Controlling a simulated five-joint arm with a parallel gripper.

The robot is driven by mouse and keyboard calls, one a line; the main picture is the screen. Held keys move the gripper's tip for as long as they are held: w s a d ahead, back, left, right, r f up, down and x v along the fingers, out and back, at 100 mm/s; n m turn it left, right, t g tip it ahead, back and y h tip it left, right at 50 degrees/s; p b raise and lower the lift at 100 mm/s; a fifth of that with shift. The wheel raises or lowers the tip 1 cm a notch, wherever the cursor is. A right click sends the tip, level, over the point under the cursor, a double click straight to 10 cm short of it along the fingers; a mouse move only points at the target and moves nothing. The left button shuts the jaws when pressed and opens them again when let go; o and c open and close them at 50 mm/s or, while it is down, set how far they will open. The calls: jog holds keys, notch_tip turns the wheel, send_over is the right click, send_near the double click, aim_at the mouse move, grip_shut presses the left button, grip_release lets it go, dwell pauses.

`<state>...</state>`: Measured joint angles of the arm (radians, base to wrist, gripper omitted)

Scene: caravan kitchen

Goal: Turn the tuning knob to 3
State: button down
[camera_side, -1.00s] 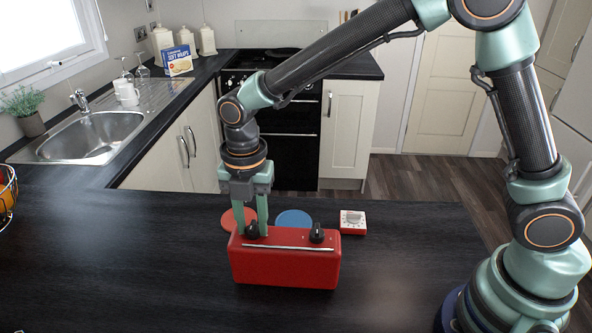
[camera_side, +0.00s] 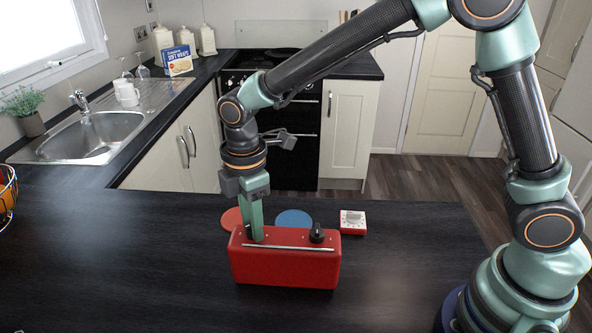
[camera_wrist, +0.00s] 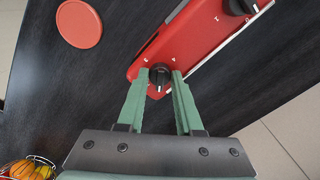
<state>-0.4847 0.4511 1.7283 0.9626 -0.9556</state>
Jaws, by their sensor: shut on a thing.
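A red radio (camera_side: 285,268) stands on the dark worktop with two black knobs on its top. My gripper (camera_side: 256,237) points down at the left knob (camera_side: 248,231), which its finger mostly hides in the side view. In the wrist view, my gripper (camera_wrist: 160,78) has one finger on each side of this black knob (camera_wrist: 160,73), shut on it. The knob's white pointer line points down toward the gripper's palm. Small white marks surround it, too small to read. The right knob (camera_side: 316,234) stands free; it also shows at the top of the wrist view (camera_wrist: 238,5).
Behind the radio lie a red disc (camera_side: 232,219), a blue disc (camera_side: 294,218) and a small white-and-red timer (camera_side: 352,221). A wire basket of fruit (camera_side: 7,190) is at the far left edge. The worktop left of the radio is clear.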

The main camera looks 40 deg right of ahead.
jog(key=m, duration=1.2)
jog(key=shift+m, duration=0.4)
jog(key=m, duration=1.2)
jog(key=shift+m, duration=0.4)
jog(key=c, duration=0.5)
grip_release()
jog(key=shift+c, duration=0.2)
jog(key=shift+r, duration=0.15)
